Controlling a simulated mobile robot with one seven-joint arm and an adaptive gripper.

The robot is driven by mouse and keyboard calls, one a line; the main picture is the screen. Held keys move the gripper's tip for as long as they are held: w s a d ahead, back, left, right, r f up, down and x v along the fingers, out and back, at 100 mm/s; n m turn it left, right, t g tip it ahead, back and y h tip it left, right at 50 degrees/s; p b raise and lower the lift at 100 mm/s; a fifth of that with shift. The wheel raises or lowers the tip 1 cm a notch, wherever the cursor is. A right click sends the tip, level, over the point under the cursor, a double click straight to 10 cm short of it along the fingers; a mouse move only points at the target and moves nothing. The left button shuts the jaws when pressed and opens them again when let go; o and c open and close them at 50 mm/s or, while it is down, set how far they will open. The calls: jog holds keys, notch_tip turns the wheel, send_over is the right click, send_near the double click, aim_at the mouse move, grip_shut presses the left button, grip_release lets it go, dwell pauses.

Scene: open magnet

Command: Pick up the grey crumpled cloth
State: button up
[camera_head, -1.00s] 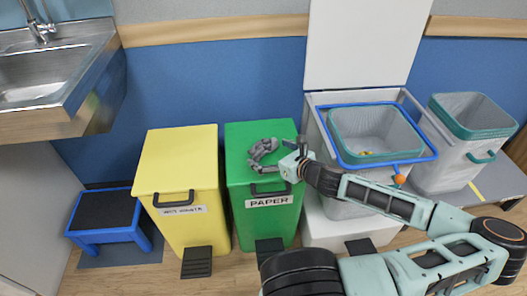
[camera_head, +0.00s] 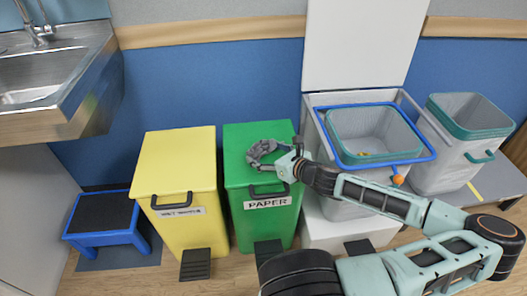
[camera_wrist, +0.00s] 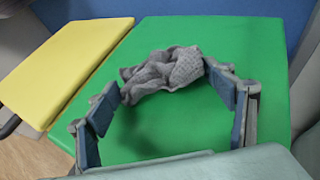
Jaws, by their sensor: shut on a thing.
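The grey crumpled cloth (camera_wrist: 163,72) lies on the green lid of the bin marked PAPER (camera_head: 238,142). In the wrist view it is bunched between the two fingertips. My gripper (camera_head: 256,154) is low over the lid, and its jaws touch the cloth on both sides; it also shows in the wrist view (camera_wrist: 165,79). The gripper is shut on the cloth, with the fingers held apart by its width. In the head view the fingers and cloth blend into one grey shape. The cloth appears to rest on the lid; any gap beneath is not visible.
A yellow bin (camera_head: 180,155) stands close on the left. On the right are an open grey bin (camera_head: 345,190) with a raised white lid (camera_head: 355,45) and another grey bin (camera_head: 460,155). A blue step stool (camera_head: 105,238) and a sink (camera_head: 45,75) are farther left.

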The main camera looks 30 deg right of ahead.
aim_at(266, 153)
jog(key=shift+r+p, duration=0.3)
jog(key=shift+r, duration=0.15)
jog(key=r+p, duration=0.2)
jog(key=r, duration=0.1)
jog(key=shift+s+a+r, duration=0.1)
jog(key=shift+s+r, duration=0.15)
jog(key=shift+s, duration=0.1)
jog(key=s+a+r+p, duration=0.5)
jog(key=s+r+p, duration=0.3)
jog(key=s, duration=0.4)
jog(key=shift+a+r+p, duration=0.3)
jog(key=shift+r+p, duration=0.05)
jog(key=shift+p, duration=0.45)
